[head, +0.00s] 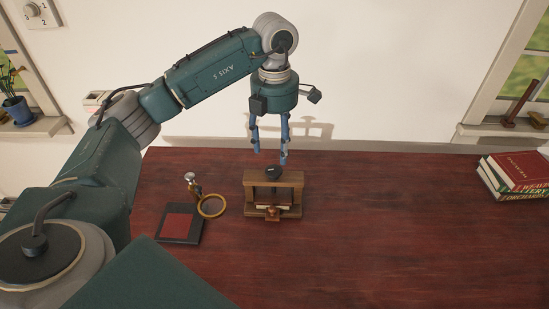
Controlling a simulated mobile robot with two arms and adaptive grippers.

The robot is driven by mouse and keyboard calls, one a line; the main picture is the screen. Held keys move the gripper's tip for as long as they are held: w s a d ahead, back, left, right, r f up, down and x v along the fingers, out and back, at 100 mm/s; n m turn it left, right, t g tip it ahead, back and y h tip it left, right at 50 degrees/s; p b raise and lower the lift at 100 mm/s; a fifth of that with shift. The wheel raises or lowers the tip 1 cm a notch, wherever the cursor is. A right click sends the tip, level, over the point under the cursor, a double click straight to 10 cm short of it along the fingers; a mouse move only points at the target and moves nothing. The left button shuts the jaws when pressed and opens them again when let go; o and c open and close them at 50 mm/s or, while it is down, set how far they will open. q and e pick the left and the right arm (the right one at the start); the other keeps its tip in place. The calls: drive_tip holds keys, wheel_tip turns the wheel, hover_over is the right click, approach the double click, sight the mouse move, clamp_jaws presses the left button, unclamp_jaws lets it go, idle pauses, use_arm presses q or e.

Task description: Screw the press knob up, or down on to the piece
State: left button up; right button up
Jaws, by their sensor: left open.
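A small wooden press (291,193) stands upright on the dark red table, near its middle. Its dark round knob (273,173) sits on top of the press. A pale piece lies low inside the frame, mostly hidden, with a brown knob-like part (272,213) at the front. My left gripper (270,158) points down above and behind the knob, with its two blue fingers spread apart and nothing between them. The fingertips look close to the knob, but I cannot tell the exact gap. My right gripper is not in view.
A dark pad with a red face (182,222) lies left of the press, with a brass ring (212,206) and a small metal-topped tool (191,181) beside it. Books (515,174) are stacked at the far right. The table between press and books is clear.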

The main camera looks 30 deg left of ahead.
use_arm(q)
drive_tip(key=shift+r, duration=2.3)
drive_tip(key=shift+d+f, duration=0.1)
drive_tip(key=shift+d, duration=0.05)
